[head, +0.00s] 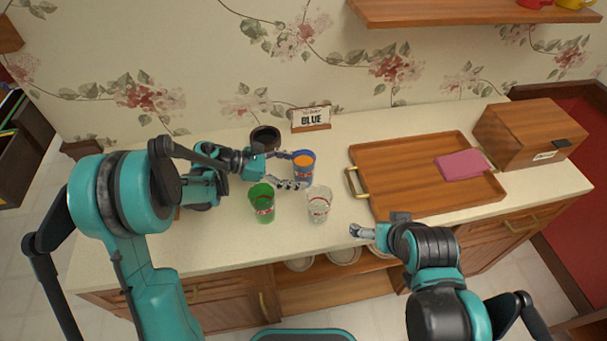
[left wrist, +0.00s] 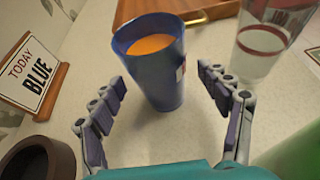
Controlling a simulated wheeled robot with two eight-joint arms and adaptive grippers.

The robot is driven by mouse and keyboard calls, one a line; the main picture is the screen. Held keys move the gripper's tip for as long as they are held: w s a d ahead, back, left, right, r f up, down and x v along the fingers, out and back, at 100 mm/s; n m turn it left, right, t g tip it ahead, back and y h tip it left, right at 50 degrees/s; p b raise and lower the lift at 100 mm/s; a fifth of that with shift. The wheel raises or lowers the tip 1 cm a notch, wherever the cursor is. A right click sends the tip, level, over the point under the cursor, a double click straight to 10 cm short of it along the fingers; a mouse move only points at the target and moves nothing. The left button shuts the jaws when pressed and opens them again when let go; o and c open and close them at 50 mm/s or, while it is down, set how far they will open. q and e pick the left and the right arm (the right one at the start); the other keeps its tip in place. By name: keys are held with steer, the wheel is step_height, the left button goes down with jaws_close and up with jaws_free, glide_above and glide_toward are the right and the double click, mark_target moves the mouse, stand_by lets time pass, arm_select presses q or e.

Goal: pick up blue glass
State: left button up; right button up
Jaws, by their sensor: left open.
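The blue glass (head: 303,166) stands upright on the counter and holds something orange. It also shows in the left wrist view (left wrist: 156,75), just beyond my fingertips. My left gripper (head: 296,170) is open, with its fingers on either side of the near part of the glass; it also shows in the left wrist view (left wrist: 164,85). I cannot tell whether a finger touches the glass. A sign reading "TODAY BLUE" (head: 311,118) stands behind the glass. My right gripper (head: 360,230) is over the front edge of the counter, away from the glasses; its jaw opening is unclear.
A green glass (head: 262,203) and a clear glass (head: 318,204) stand close in front of the blue one. A dark bowl (head: 265,138) is behind my left gripper. A wooden tray (head: 400,165) with a pink cloth (head: 463,164) and a wooden box (head: 528,135) are at right.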

arm_select(q)
steer(key=shift+x, duration=1.15)
steer(key=c, duration=1.6)
steer(key=shift+r, duration=0.1)
